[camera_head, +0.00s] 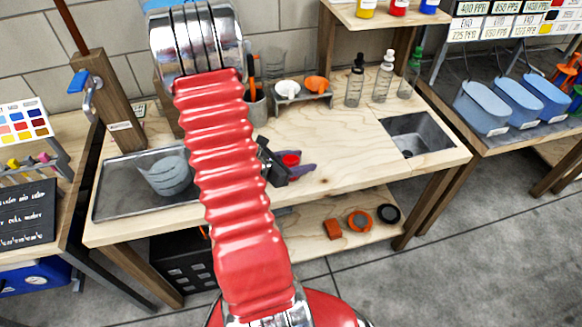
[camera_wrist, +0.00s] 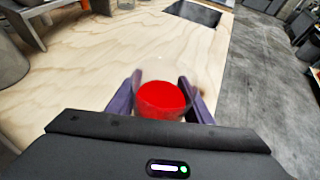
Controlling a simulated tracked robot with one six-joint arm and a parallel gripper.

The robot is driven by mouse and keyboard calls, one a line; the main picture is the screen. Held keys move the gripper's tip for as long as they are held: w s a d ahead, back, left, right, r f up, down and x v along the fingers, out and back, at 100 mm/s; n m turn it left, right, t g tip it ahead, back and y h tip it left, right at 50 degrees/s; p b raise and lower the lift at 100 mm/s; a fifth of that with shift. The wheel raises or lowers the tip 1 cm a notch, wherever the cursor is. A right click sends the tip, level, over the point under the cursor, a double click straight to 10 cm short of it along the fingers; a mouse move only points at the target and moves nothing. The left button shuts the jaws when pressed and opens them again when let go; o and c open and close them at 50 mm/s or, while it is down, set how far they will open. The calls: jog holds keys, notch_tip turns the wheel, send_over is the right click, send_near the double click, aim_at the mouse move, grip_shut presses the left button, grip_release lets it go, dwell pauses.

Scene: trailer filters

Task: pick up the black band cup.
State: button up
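A small clear cup with red contents stands on the wooden bench top, seen in the head view (camera_head: 290,160) and the wrist view (camera_wrist: 162,98). No black band shows on it; its lower side is hidden. My gripper (camera_head: 292,170) is low over the bench with its purple fingers on either side of this cup. In the wrist view the gripper (camera_wrist: 160,76) has one finger at the cup's left and one at its right. I cannot tell whether the fingers touch it.
The bench top (camera_head: 340,145) is clear right of the gripper, up to a sunken metal basin (camera_head: 418,140). Several dropper bottles (camera_head: 382,83) and a small rack (camera_head: 302,95) stand behind. A clear pitcher (camera_head: 165,175) sits in a metal tray (camera_head: 112,195) at left.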

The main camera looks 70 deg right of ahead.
jog(key=c, duration=0.6)
jog(key=shift+r, duration=0.3)
jog(key=shift+r, duration=4.6)
jog(key=shift+r, duration=0.1)
